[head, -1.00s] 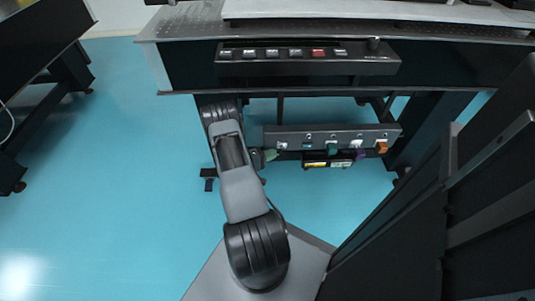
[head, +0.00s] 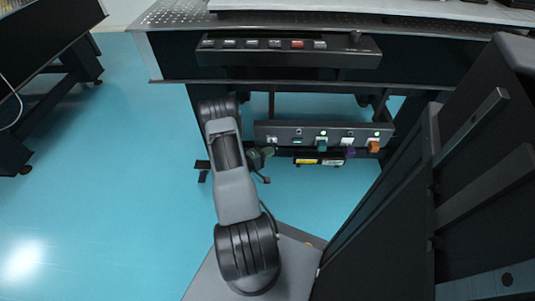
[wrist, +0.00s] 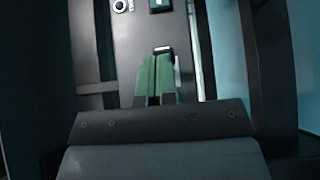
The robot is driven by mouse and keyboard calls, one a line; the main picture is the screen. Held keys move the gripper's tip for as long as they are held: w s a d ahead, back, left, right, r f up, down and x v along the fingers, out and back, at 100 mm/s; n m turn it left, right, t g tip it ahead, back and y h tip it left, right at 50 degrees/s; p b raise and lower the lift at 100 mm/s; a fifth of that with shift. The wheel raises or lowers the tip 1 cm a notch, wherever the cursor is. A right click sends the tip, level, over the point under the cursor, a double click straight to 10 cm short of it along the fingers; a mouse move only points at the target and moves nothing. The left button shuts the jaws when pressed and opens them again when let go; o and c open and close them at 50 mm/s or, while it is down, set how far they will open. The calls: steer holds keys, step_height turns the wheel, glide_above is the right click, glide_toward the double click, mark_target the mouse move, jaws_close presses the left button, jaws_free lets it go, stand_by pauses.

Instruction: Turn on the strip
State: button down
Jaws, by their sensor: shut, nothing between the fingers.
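The power strip (head: 262,132) is a long grey bar under the front of the table, with several sockets and coloured plugs. Small green lights show on its top face around the middle and right. My gripper (head: 264,152) is just below the strip's left end. In the wrist view my gripper's green fingers (wrist: 155,72) are together and empty. They point at the grey strip face (wrist: 130,62), with a small black-and-white part (wrist: 163,48) right at their tips. I cannot tell whether they touch it. A round knob-like part (wrist: 119,6) and a dark socket (wrist: 160,5) lie beyond.
A control panel (head: 335,60) with several buttons and one red button hangs on the table edge above. A green plug (head: 321,143), a purple plug (head: 350,152) and an orange plug (head: 374,146) sit along the strip. Open blue floor (head: 110,190) lies to the left.

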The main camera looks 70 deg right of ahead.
steer(key=shift+w+a, duration=0.1)
steer(key=shift+a, duration=0.35)
steer(key=s+a+p, duration=0.1)
steer(key=a, duration=0.8)
steer(key=shift+s, duration=0.2)
steer(key=shift+r, duration=0.1)
steer(key=w+a+r+m+y+p, duration=0.1)
steer(key=w+a+r+y+p, duration=0.3)
steer(key=r, duration=0.6)
steer(key=w+a+r+y+p, duration=0.1)
steer(key=a+r+p, duration=0.1)
steer(key=r+p, duration=0.65)
steer(key=w+a+r+m+y+p, duration=0.1)
steer(key=w+a+r+y+p, duration=0.15)
steer(key=r, duration=0.95)
steer(key=w+a+r+n+t+y+p, duration=0.2)
steer(key=a+r+n+t+y+p, duration=0.2)
steer(key=a+r, duration=0.8)
steer(key=w+a+r+n+t+y+p, duration=0.1)
steer(key=a+r+n+t+y+p, duration=0.3)
steer(key=a+r+t+p, duration=0.4)
steer(key=a+r+p, duration=0.2)
steer(key=r, duration=0.4)
steer(key=a+r+p, duration=0.3)
steer(key=r, duration=0.3)
steer(key=shift+w, duration=0.35)
